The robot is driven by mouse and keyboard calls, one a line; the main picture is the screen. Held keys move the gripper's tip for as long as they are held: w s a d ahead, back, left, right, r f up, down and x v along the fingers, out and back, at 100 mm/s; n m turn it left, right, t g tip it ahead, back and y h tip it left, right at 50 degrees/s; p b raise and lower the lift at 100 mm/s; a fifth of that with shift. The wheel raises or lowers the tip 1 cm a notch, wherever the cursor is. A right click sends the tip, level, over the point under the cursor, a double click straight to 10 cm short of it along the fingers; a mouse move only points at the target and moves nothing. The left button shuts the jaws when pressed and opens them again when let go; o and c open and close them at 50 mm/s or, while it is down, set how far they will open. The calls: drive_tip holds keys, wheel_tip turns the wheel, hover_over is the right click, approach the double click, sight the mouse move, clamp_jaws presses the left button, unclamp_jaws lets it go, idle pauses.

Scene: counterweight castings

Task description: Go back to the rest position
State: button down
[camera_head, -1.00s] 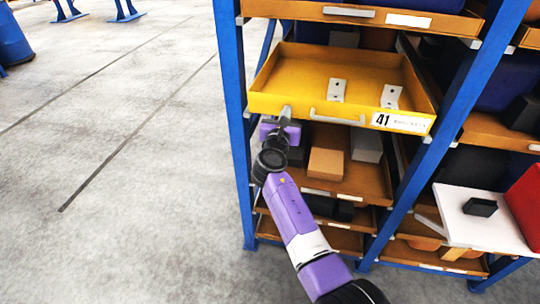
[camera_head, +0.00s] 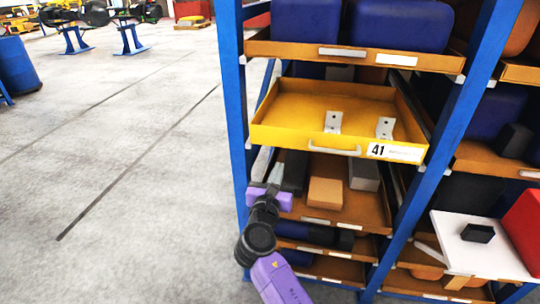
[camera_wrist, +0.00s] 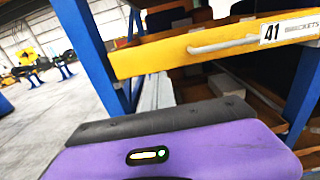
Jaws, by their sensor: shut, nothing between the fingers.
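My gripper (camera_head: 272,174) is shut and empty. In the head view it is in front of the shelf rack, a little below and left of the yellow drawer (camera_head: 262,134). The drawer is pulled out, labelled 41, and holds two pale metal brackets (camera_head: 333,122) (camera_head: 385,128). Its handle (camera_head: 334,150) is apart from my gripper. In the wrist view the drawer front (camera_wrist: 160,58) and the handle (camera_wrist: 222,45) show above the purple gripper body.
The blue rack post (camera_head: 233,110) stands close to the left of my gripper. A lower shelf holds a cardboard-coloured box (camera_head: 325,192) and a grey box (camera_head: 363,174). A white board (camera_head: 478,250) with a black block juts out at right. Open floor (camera_head: 120,200) lies to the left.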

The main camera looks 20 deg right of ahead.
drive_tip(key=w+a+r+m+t+y, duration=0.1)
drive_tip(key=a+r+m+t+y, duration=0.1)
drive_tip(key=a+m+y, duration=0.15)
drive_tip(key=s+a+f+m+t+y, duration=0.1)
drive_tip(key=s+a+f+m+y, duration=0.2)
drive_tip(key=s+m, duration=0.3)
drive_tip(key=s+a+f+m+y, duration=0.3)
drive_tip(key=s+f+m+y, duration=0.15)
drive_tip(key=s, duration=0.35)
drive_tip(key=s+d+r+m+g, duration=0.1)
drive_tip(key=s+m, duration=0.6)
drive_tip(key=s, duration=1.2)
drive_tip(key=s+d+r+m+g, duration=0.1)
drive_tip(key=s+m, duration=0.6)
drive_tip(key=s, duration=1.2)
drive_tip(key=shift+s+d+m+g, duration=0.25)
drive_tip(key=shift+d+m+g, duration=0.15)
drive_tip(key=shift+d, duration=0.1)
